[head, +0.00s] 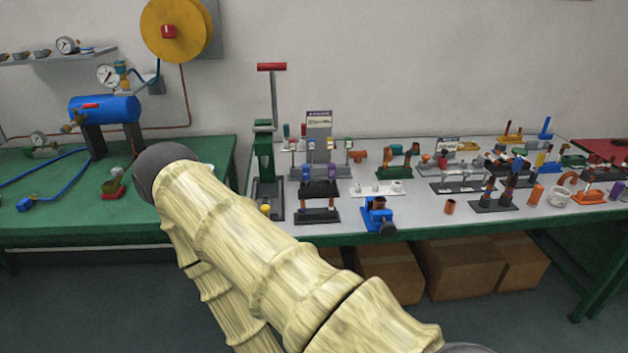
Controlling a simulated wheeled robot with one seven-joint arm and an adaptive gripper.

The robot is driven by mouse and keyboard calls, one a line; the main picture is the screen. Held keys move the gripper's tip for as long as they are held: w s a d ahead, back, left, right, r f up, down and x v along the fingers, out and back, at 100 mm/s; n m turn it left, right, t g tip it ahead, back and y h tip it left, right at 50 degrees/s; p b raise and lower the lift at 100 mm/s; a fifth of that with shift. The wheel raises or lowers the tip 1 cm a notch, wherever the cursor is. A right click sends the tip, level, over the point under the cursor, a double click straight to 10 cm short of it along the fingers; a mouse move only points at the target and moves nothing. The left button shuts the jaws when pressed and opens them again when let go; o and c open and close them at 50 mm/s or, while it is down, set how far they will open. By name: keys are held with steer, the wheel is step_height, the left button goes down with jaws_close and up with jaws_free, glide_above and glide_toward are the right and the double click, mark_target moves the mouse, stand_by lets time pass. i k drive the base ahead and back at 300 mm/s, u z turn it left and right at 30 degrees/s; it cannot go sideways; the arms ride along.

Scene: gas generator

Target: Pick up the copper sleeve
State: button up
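A small copper-coloured sleeve (449,206) stands upright near the front edge of the grey-white worktop (420,222), apart from the things around it. I cannot tell for certain which is the sleeve named. My pale, ribbed arm crosses the lower left and middle of the head view. My gripper is not in view.
A blue vise (378,216) stands left of the copper sleeve, and a black stand with dark fittings (493,200) stands right of it. A green press (265,165) and several racks fill the back. Cardboard boxes (460,268) lie below. Clear worktop surrounds the sleeve.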

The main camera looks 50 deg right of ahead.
mark_target(379, 206)
steer(key=u, duration=0.15)
steer(key=i, duration=1.8)
steer(key=z, duration=2.25)
